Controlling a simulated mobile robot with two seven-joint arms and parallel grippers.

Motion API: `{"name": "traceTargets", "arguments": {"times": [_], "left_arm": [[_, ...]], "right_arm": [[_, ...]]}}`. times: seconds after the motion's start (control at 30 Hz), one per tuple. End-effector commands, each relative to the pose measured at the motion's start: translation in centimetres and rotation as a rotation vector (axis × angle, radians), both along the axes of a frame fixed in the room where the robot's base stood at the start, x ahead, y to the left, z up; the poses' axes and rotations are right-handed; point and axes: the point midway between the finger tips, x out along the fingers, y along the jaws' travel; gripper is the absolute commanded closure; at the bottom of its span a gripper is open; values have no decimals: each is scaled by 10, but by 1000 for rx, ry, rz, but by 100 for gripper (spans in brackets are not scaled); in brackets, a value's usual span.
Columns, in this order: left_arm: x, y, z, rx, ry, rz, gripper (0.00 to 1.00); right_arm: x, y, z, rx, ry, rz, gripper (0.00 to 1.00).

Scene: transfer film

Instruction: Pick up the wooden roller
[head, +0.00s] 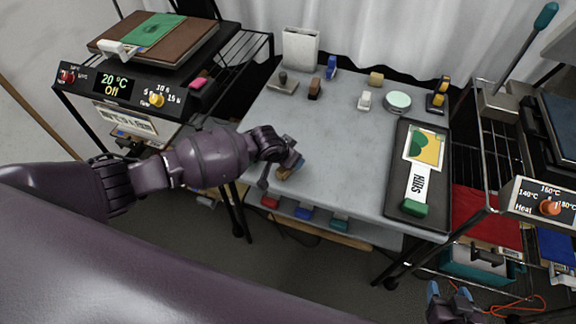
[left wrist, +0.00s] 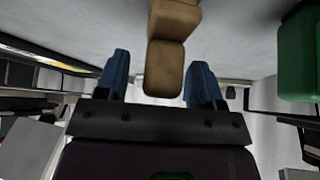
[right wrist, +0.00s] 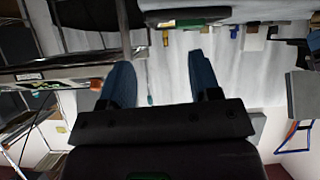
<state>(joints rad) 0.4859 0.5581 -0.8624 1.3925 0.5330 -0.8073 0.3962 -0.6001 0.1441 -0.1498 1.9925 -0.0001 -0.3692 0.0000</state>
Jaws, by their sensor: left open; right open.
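The wooden roller (head: 286,173) is a small tan-brown piece near the table's front left edge, partly hidden behind my left gripper (head: 288,164) in the head view. In the left wrist view, a tan block-shaped part of the wooden roller (left wrist: 168,68) lies between the two blue fingertips. The left fingers are apart, with a visible gap on each side of the wood. My right gripper (head: 449,291) is open and empty at the lower right, off the table's front edge.
The grey table (head: 330,140) is clear in the middle. Several small tools stand along its back. A black tray (head: 432,130) with a print and a green-handled tool lies on the right. A black machine (head: 110,85) stands left, wire racks right.

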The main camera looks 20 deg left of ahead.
Motion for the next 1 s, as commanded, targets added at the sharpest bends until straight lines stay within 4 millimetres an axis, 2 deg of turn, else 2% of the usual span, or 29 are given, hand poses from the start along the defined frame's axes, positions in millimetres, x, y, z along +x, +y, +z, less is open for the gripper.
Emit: {"name": "traceTargets", "arguments": {"times": [0.33,0.7,1.0], "left_arm": [[2,-1,-4,0,0,0,40],[2,-1,-4,0,0,0,96],[3,-1,1,0,-1,0,97]], "right_arm": [[-7,-1,-7,0,18,-4,43],[2,1,0,2,-3,0,43],[5,2,4,3,-11,2,43]]}}
